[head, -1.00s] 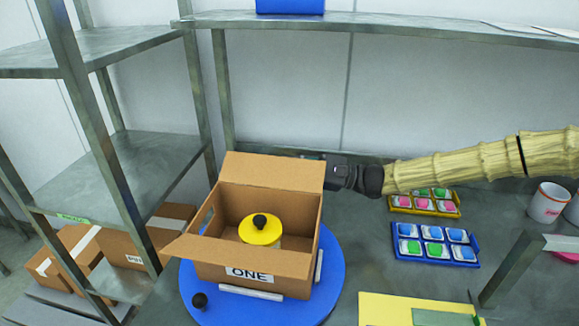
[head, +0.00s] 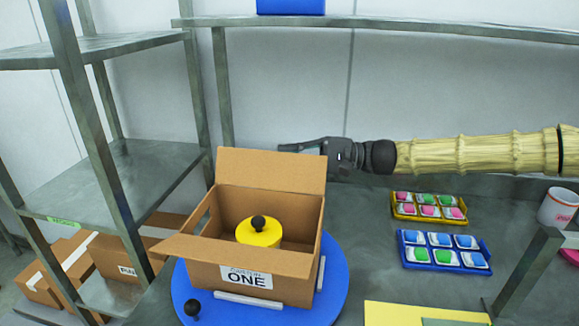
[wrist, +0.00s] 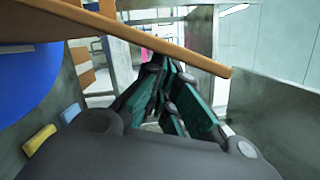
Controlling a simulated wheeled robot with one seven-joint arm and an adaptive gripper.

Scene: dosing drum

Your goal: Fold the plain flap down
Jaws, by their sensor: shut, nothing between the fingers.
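An open cardboard box (head: 212,272) with a label reading ONE stands on a blue round turntable (head: 335,290). Its plain back flap (head: 270,170) stands up, leaning slightly back. A front flap (head: 235,255) hangs outward over the label side. A yellow drum with a black knob (head: 259,236) sits inside the box. My gripper (head: 282,148) is shut and empty, behind the back flap and near its top edge, pointing left. In the wrist view the flap (wrist: 150,36) crosses above my fingers (wrist: 163,72). I cannot tell whether they touch.
A metal shelf rack (head: 120,185) stands at left, with cardboard boxes (head: 75,268) beneath. Yellow (head: 458,222) and blue (head: 402,262) trays of colored items lie right of the box. A white mug (head: 558,205) stands at far right. A high shelf (head: 400,32) crosses the back.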

